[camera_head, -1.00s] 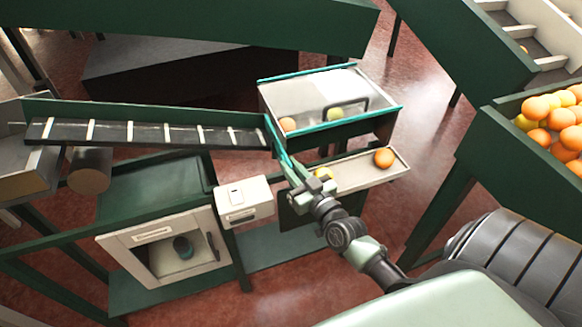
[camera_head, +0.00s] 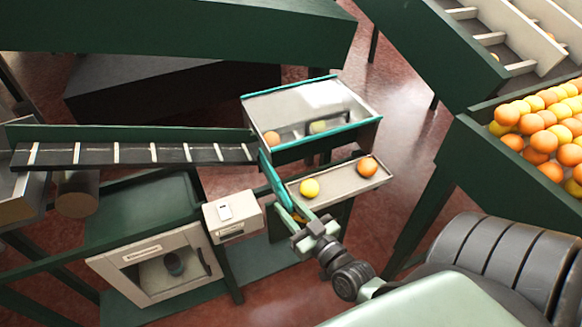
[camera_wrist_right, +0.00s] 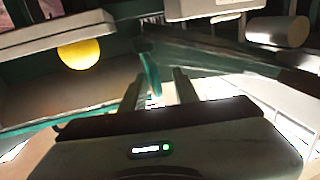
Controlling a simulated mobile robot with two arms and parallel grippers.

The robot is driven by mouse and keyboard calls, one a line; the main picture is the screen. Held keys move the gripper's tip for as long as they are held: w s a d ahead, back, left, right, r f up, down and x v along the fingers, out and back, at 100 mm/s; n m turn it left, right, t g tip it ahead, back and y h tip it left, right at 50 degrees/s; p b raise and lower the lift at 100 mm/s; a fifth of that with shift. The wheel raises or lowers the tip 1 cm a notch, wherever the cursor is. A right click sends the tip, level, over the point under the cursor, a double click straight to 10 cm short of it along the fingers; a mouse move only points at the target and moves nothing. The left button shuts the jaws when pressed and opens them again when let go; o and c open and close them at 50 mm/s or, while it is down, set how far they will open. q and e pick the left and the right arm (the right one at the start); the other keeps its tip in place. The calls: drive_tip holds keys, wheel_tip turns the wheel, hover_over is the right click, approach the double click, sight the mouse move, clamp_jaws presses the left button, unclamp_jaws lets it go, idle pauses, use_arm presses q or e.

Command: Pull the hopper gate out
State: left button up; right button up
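The hopper (camera_head: 372,120) is a clear-topped box with teal edges in the middle of the head view. An orange fruit and a yellow fruit show inside it. A teal strip (camera_head: 272,178) runs from near the hopper's lower left corner down to my right gripper (camera_head: 280,192); I cannot tell whether it is the gate. In the right wrist view the gripper's two fingers (camera_wrist_right: 162,78) stand apart, with a thin teal strip (camera_wrist_right: 152,75) between them, nearer the left finger and clear of the right one. No left gripper shows.
A shallow tray (camera_head: 335,182) below the hopper holds a yellow fruit (camera_head: 309,187) and an orange one (camera_head: 367,167). A slatted belt (camera_head: 130,154) lies left, with a small white box (camera_head: 233,217) below it. A fruit-filled bin (camera_head: 480,160) stands right.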

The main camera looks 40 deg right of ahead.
drive_tip(key=shift+w+r, duration=0.1)
drive_tip(key=shift+s, duration=0.2)
drive_tip(key=s+b, duration=0.1)
drive_tip(key=s, duration=0.6)
drive_tip(key=shift+s+a+b, duration=0.2)
drive_tip(key=shift+b, duration=0.15)
